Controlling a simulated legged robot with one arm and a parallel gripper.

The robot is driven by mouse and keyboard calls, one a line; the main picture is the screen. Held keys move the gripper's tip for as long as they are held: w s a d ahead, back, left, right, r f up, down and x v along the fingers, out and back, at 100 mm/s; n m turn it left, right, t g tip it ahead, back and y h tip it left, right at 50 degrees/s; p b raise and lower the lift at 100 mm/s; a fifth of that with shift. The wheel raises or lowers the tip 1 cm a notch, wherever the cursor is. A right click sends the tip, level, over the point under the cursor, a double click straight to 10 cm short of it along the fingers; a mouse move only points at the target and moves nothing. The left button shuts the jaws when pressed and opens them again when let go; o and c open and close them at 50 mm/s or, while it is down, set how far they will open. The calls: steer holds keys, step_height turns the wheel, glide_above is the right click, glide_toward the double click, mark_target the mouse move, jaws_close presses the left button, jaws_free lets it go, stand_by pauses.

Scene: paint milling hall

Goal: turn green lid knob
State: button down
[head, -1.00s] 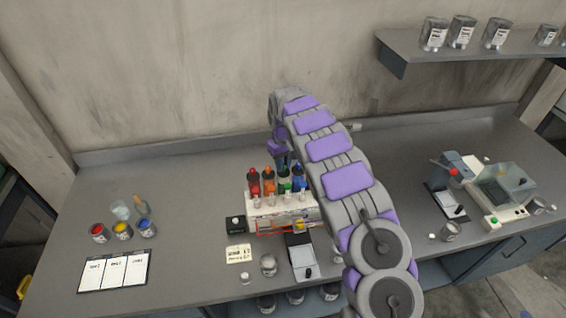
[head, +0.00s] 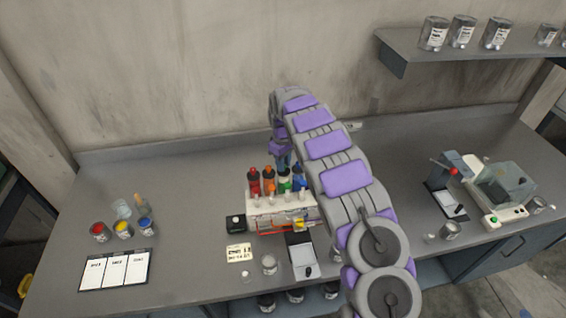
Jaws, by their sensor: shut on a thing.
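A dispenser with a white front (head: 268,208) stands on the bench and holds a row of bottles with dark lids. The green bottle (head: 284,184) stands between the orange bottle (head: 269,181) and the blue bottle (head: 299,180). The red bottle (head: 254,184) is at the left end. My gripper (head: 283,162) reaches down from above onto the green bottle's lid and is shut on its knob. The fingertips are small and dark here, and my arm hides part of the area to the right. The knob's turn angle cannot be made out.
A black box with a white button (head: 236,223) and a note card (head: 239,253) are left of and before the dispenser. A scale-like tray (head: 302,258) and a can (head: 269,265) stand in front. Paint cups (head: 123,229) are far left; a machine (head: 503,190) is at right.

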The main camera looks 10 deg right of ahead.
steer(key=c, duration=1)
jaws_free()
steer(key=shift+o, duration=0.2)
step_height(320, 180, up, 17)
steer(key=shift+r, duration=0.15)
